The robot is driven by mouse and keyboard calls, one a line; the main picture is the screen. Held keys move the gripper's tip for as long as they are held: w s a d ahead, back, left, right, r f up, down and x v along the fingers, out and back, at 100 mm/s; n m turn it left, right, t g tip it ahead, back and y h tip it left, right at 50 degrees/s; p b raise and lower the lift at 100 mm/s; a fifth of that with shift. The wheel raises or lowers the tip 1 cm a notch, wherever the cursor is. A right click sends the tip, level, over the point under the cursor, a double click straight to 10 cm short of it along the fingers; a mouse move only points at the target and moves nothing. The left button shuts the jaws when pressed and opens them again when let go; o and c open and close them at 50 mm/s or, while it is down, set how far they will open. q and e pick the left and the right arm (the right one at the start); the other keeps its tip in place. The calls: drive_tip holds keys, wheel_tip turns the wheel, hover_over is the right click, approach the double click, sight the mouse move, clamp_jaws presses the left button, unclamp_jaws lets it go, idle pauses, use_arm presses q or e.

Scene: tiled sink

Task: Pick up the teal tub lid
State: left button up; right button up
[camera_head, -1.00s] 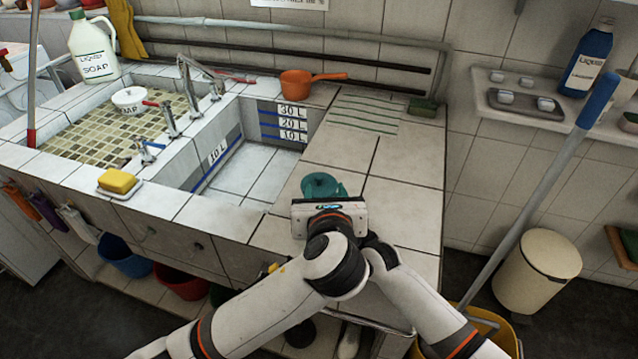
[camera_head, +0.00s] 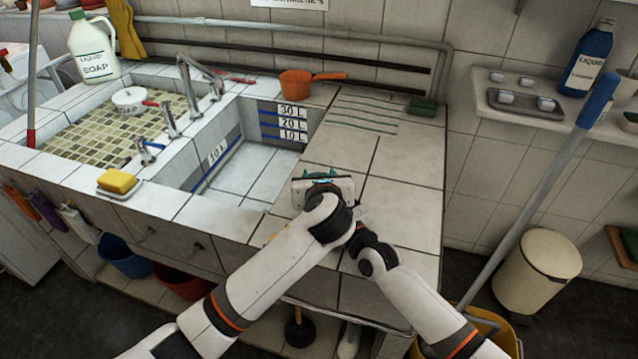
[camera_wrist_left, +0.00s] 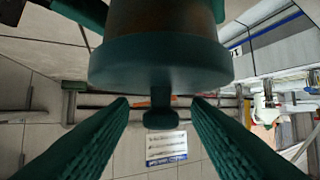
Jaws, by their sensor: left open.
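The teal tub lid (camera_wrist_left: 160,62) fills the upper middle of the left wrist view, a wide disc with a short stem and small round knob. A brown surface shows against its far side. In the head view only a teal sliver of it (camera_head: 319,175) shows on the tiled counter, the rest hidden behind my left gripper (camera_head: 322,190). My left gripper is open; its green ribbed fingers (camera_wrist_left: 161,103) stand either side of the knob in the picture, with gaps on both sides. Contact is not visible.
The sink basin (camera_head: 262,172) opens left of the lid. An orange pan (camera_head: 297,84) and a green sponge (camera_head: 423,107) stand at the back. The counter (camera_head: 405,207) right of the lid is clear. A blue-handled pole (camera_head: 540,195) leans at the right.

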use_arm(q)
drive_tip(key=shift+w+f, duration=0.1)
drive_tip(key=shift+w, duration=0.2)
clamp_jaws()
wheel_tip(320, 180, up, 10)
idle(0.5)
use_arm(e)
drive_tip(key=o, duration=1.1)
drive_tip(key=shift+o, duration=0.2)
